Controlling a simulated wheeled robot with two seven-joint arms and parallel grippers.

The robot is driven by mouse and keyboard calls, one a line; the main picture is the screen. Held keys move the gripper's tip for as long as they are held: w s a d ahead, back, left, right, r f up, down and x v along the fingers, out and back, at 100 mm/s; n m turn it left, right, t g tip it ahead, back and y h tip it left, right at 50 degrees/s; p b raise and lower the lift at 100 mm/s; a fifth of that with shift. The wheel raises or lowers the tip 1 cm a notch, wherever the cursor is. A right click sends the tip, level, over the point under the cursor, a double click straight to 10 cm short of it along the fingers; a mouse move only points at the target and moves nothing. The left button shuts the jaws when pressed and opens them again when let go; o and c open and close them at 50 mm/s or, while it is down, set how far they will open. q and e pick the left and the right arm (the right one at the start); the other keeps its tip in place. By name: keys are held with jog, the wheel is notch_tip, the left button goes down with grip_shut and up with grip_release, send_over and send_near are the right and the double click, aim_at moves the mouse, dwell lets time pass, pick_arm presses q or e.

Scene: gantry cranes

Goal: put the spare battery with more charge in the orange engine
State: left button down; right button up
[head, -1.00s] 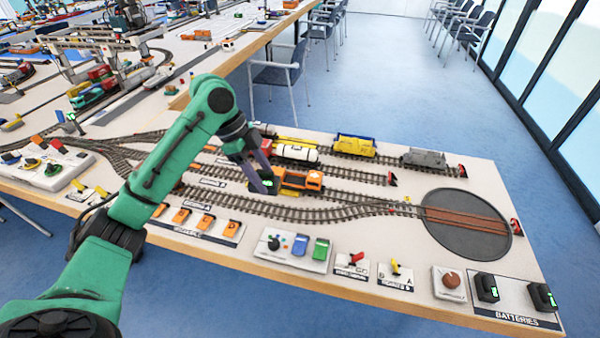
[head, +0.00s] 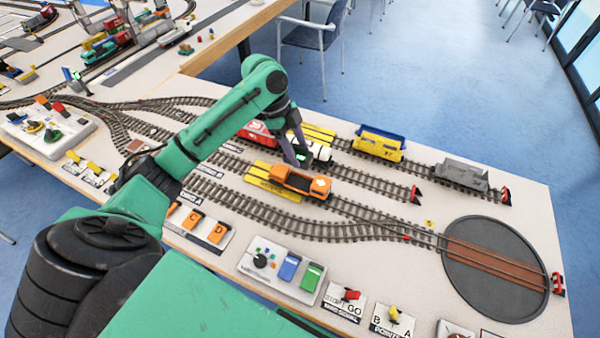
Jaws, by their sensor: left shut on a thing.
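The orange engine (head: 287,180) stands on the middle track, with a dark hollow in its top. My left gripper (head: 302,156) is above and behind it, shut on a small dark block that looks like a battery. The block is mostly hidden by the fingers; a small green mark shows on it. It appears to be clear of the engine, in front of the white tank wagon (head: 318,150). My right gripper is not in view.
A yellow wagon (head: 379,146) and a grey wagon (head: 461,174) stand on the back track. The turntable (head: 480,285) is at the right. Along the front edge are a panel with blue and green blocks (head: 262,262), a red signal lever (head: 351,295) and a yellow points lever (head: 393,314).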

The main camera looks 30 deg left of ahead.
pick_arm(q)
jog(key=f, duration=1.1)
jog(key=shift+w+p, duration=0.4)
jog(key=shift+f, duration=0.2)
jog(key=shift+c, duration=1.5)
grip_release()
jog(key=shift+o, duration=0.2)
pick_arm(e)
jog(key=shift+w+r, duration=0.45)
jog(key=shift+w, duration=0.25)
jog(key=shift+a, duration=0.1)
pick_arm(q)
jog(key=shift+r, duration=0.1)
